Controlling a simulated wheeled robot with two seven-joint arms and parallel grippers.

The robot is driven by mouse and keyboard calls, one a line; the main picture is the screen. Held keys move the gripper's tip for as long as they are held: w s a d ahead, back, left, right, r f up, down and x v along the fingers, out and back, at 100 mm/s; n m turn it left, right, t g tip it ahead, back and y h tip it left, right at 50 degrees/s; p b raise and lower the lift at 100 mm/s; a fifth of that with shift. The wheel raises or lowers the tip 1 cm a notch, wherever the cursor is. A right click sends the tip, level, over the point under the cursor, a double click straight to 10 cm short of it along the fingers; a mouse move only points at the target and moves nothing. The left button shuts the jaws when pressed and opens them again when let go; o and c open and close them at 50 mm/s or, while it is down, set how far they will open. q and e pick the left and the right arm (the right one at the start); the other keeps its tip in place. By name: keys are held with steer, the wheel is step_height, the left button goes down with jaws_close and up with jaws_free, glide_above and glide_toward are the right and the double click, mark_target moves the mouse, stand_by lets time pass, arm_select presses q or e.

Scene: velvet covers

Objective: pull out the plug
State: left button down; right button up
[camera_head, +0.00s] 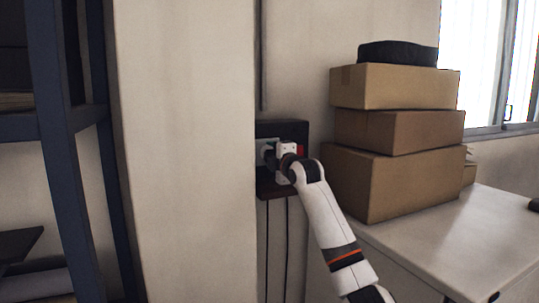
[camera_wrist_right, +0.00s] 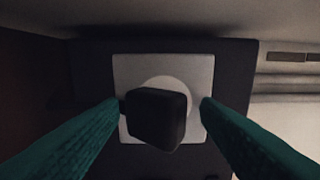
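The black plug (camera_wrist_right: 157,119) sits in a white square socket plate (camera_wrist_right: 135,70) with a pale round face, seen in the right wrist view. The plate is on a dark wall box (camera_head: 284,129). My right gripper (camera_wrist_right: 161,104) is open, with one green finger on each side of the plug. The left finger is very close to the plug; I cannot tell if it touches. A narrow gap shows between the plug and the right finger. In the head view, my right gripper (camera_head: 272,155) is at the box and hides part of it. My left gripper is not in view.
Two thin cables (camera_head: 267,240) hang below the box. Stacked cardboard boxes (camera_head: 380,185) stand on a white cabinet (camera_head: 470,230) to the right, close to my right arm. A wall pillar (camera_head: 190,150) and a blue shelf frame (camera_head: 65,150) are on the left.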

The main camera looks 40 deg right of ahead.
steer(key=shift+w+f, duration=0.1)
steer(key=shift+f, duration=0.3)
stand_by(0.3)
steer(key=shift+c, duration=0.4)
steer(key=shift+r, duration=0.15)
steer(key=c, duration=1.1)
steer(key=shift+s, duration=0.25)
steer(key=shift+s+a+b, duration=0.1)
steer(key=shift+s+b, duration=0.15)
steer(key=shift+b, duration=0.15)
steer(key=shift+b+v, duration=0.45)
steer(key=shift+v, duration=0.45)
steer(key=shift+b+v, duration=0.7)
steer(key=shift+v, duration=0.35)
